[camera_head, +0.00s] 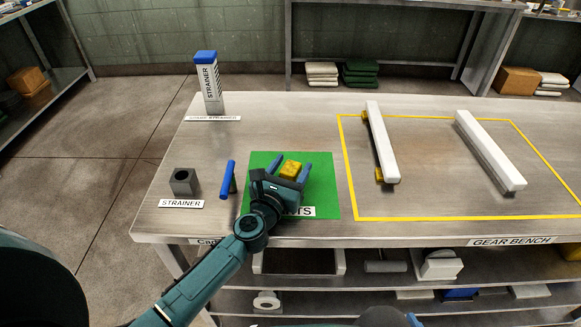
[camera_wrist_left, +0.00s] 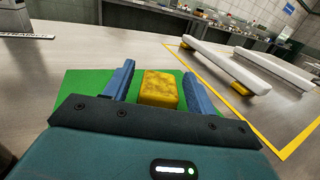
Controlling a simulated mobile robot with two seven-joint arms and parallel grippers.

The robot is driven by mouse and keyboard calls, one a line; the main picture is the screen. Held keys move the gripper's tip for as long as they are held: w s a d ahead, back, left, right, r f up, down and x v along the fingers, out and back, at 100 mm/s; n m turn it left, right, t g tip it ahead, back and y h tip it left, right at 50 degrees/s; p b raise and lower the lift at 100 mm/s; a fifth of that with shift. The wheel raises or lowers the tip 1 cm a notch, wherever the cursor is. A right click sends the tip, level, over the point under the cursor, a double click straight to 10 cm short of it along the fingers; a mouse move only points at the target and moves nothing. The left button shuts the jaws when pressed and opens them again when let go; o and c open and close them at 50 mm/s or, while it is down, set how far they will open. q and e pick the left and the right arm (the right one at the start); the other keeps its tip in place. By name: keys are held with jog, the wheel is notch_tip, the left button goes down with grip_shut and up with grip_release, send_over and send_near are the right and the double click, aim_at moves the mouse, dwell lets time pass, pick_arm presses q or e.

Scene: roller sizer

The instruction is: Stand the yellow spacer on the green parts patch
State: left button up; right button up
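The yellow spacer (camera_head: 290,169) is a small block at the green parts patch (camera_head: 326,190), near the patch's middle in the head view. My left gripper (camera_head: 281,168) reaches over the patch from the front, with its two blue fingers on either side of the spacer. In the left wrist view the spacer (camera_wrist_left: 159,89) sits between the fingers, with a narrow gap showing on each side, so the gripper looks open around it. The spacer's lower part is hidden behind the gripper body, so its contact with the patch (camera_wrist_left: 85,88) cannot be told. My right gripper is not in view.
A grey holed block (camera_head: 184,182) and a tall blue-topped strainer box (camera_head: 209,84) are further left. Two white bars (camera_head: 382,142) (camera_head: 490,150) lie right, within a yellow outline. The bench front edge is close.

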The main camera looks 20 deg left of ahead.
pick_arm(q)
jog(key=shift+s+d+f+g, duration=0.1)
jog(key=shift+s+f+g, duration=0.05)
jog(key=shift+f, duration=0.25)
jog(key=shift+s+f+g, duration=0.1)
jog(key=shift+f+g, duration=0.05)
jog(key=shift+f, duration=0.25)
jog(key=shift+r+p, duration=0.25)
jog(key=shift+p, duration=0.05)
jog(key=shift+w+r+p, duration=0.15)
jog(key=shift+r+p, duration=0.3)
jog(key=shift+p, duration=0.05)
jog(key=s, duration=0.3)
jog(key=s+a+b, duration=0.1)
jog(key=s, duration=0.7)
jog(key=shift+a, duration=0.2)
jog(key=shift+s, duration=0.35)
jog(key=shift+r, duration=0.1)
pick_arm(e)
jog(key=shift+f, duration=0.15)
